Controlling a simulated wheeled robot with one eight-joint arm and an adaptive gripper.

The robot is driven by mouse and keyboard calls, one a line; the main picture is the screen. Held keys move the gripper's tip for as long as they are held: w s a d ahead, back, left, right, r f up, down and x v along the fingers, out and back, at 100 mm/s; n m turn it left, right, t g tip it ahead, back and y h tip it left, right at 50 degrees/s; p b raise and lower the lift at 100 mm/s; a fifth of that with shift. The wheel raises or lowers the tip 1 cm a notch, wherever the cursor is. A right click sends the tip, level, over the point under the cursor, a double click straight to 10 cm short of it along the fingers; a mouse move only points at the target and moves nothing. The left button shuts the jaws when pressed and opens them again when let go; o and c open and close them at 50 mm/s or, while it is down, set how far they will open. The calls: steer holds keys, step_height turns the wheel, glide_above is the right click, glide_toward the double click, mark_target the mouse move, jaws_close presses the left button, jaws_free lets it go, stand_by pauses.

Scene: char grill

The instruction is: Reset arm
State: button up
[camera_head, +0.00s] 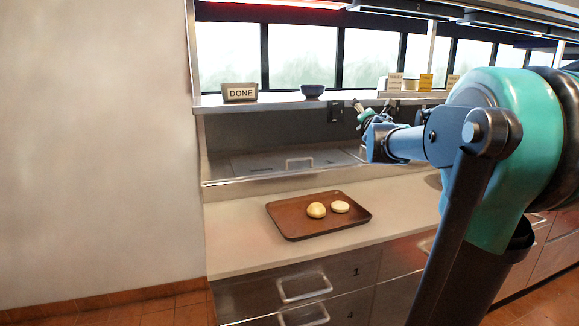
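My gripper (361,109) is small in the head view, at the end of my blue and teal arm, in front of the upper shelf and the windows. It appears raised above the counter and apart from the tray. Its fingers are too small to tell whether they are open or shut, and I see nothing clearly held in it. A brown tray (290,225) lies on the counter, with two bun halves on it: a rounded golden one (316,210) and a flatter pale one (340,207).
The counter (240,248) is clear left of the tray. Behind it are lidded steel bins (262,163). A bare wall (95,150) stands at left.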

steer(key=s+d+f+m+g+h, duration=0.2)
steer(key=s+f+m+g, duration=0.1)
steer(key=s+f+m, duration=0.65)
steer(key=s+d+f+m+g+h, duration=0.1)
steer(key=s+f+m+g, duration=0.4)
steer(key=f, duration=0.8)
steer(key=s+a+f+m+g+y, duration=0.2)
steer(key=s+a+f+m, duration=0.2)
steer(key=s+f, duration=0.6)
steer(key=s+a+f+m+g+y, duration=0.2)
steer(key=s+a+f+m, duration=0.3)
steer(key=s+f, duration=0.6)
steer(key=s+m+g, duration=0.1)
steer(key=s, duration=0.1)
steer(key=shift+s+a+y, duration=0.3)
steer(key=shift+s, duration=0.05)
